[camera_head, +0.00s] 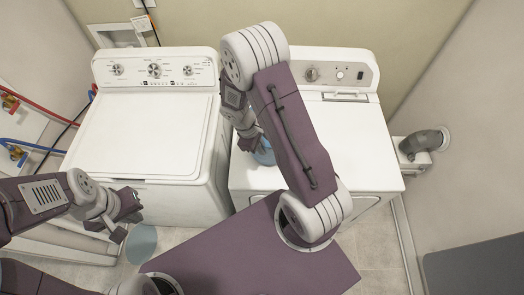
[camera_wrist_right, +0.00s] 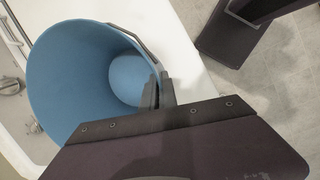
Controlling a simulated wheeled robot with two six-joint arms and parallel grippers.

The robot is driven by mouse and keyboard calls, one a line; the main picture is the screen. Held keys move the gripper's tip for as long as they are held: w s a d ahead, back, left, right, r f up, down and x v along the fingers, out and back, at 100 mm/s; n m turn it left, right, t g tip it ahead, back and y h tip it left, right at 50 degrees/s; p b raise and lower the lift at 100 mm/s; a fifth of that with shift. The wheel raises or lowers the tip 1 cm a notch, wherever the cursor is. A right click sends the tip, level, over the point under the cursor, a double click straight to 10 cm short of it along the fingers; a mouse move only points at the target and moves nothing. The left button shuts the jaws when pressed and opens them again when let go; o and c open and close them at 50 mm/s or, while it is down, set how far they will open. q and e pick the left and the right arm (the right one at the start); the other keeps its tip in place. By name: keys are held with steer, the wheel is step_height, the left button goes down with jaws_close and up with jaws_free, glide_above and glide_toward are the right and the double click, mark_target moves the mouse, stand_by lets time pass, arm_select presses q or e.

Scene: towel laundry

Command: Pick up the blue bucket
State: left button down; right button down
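The blue bucket (camera_head: 264,152) is at the front of the white dryer's top in the head view, mostly hidden behind my right arm. In the right wrist view the bucket (camera_wrist_right: 85,75) shows its open mouth and inside. My right gripper (camera_wrist_right: 158,90) is at the bucket's rim, with one finger inside and one outside, close together on the wall. In the head view my right gripper (camera_head: 250,138) is partly hidden by its own wrist. My left gripper (camera_head: 127,218) is open and empty, low in front of the washer.
The white washer (camera_head: 140,135) stands left of the dryer (camera_head: 355,145), with a narrow gap between them. A pale blue round thing (camera_head: 141,243) is on the floor below my left gripper. A grey vent pipe (camera_head: 425,142) is on the right wall.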

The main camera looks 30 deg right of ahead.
steer(key=s+r+b, duration=0.3)
steer(key=s+r, duration=0.5)
steer(key=s, duration=0.3)
steer(key=shift+s+d+b, duration=0.3)
steer(key=shift+s, duration=0.05)
steer(key=shift+r, duration=0.1)
